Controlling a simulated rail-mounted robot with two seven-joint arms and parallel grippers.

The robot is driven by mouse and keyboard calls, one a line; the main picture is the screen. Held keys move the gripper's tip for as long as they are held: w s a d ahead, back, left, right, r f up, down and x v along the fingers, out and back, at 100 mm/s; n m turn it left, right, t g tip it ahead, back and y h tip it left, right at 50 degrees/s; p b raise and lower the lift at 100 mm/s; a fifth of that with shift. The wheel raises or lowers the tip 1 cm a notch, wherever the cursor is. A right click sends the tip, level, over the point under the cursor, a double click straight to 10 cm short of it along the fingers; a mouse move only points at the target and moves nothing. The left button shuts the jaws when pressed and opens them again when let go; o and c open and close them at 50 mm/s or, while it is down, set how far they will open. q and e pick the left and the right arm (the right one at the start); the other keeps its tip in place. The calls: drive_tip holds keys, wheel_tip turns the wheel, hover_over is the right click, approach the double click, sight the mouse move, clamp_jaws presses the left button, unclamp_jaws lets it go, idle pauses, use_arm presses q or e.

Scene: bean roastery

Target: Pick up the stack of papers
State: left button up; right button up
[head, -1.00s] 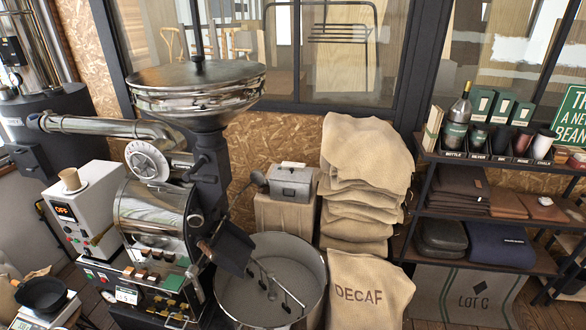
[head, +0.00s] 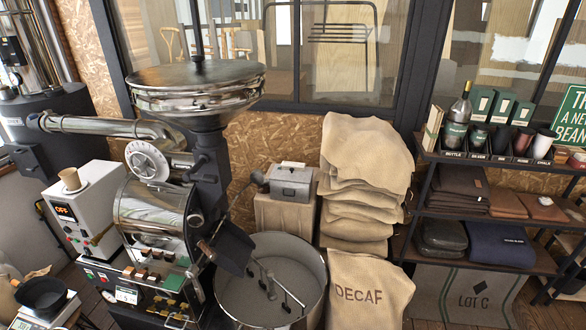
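I cannot make out a clear stack of papers in the head view. Neither of my grippers is in the head view.
A coffee roaster (head: 155,215) with a round cooling bin (head: 235,305) fills the left and middle. Stacked burlap sacks (head: 360,160) and a DECAF sack (head: 368,292) stand right of it. A dark shelf (head: 480,262) holds bottles, cups and folded goods. A scale (head: 45,312) is at lower left.

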use_arm(q)
drive_tip(key=o, duration=0.9)
drive_tip(key=shift+w, duration=0.1)
